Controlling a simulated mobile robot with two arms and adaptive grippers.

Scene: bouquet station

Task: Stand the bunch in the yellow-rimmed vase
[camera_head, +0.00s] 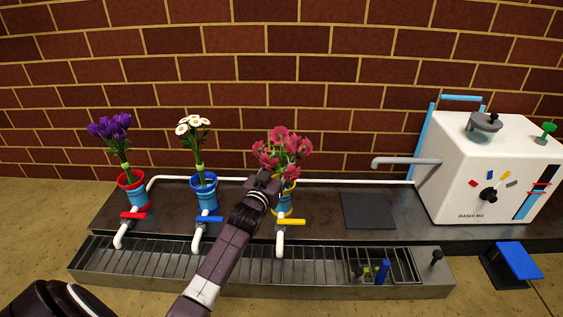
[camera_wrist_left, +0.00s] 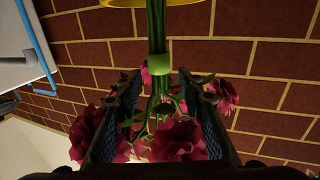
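The bunch of pink-red flowers (camera_head: 282,152) stands in the yellow-rimmed vase (camera_head: 287,202), its heads above the rim. In the left wrist view the picture is inverted: the yellow rim (camera_wrist_left: 170,3) is at the top, the green stems (camera_wrist_left: 157,28) pass through it, and a light green band (camera_wrist_left: 159,64) ties them. My left gripper (camera_head: 268,182) is at the vase's upper left, partly covering it. In the wrist view its fingers (camera_wrist_left: 158,80) are apart on both sides of the stems, with gaps visible. The stem ends inside the vase are hidden. My right gripper is not in view.
A red-rimmed vase (camera_head: 131,190) with purple flowers and a blue one (camera_head: 204,193) with white flowers stand to the left. Taps and a grated trough (camera_head: 320,270) run in front. A dark mat (camera_head: 368,211) lies right, before a white machine (camera_head: 450,160). A brick wall is behind.

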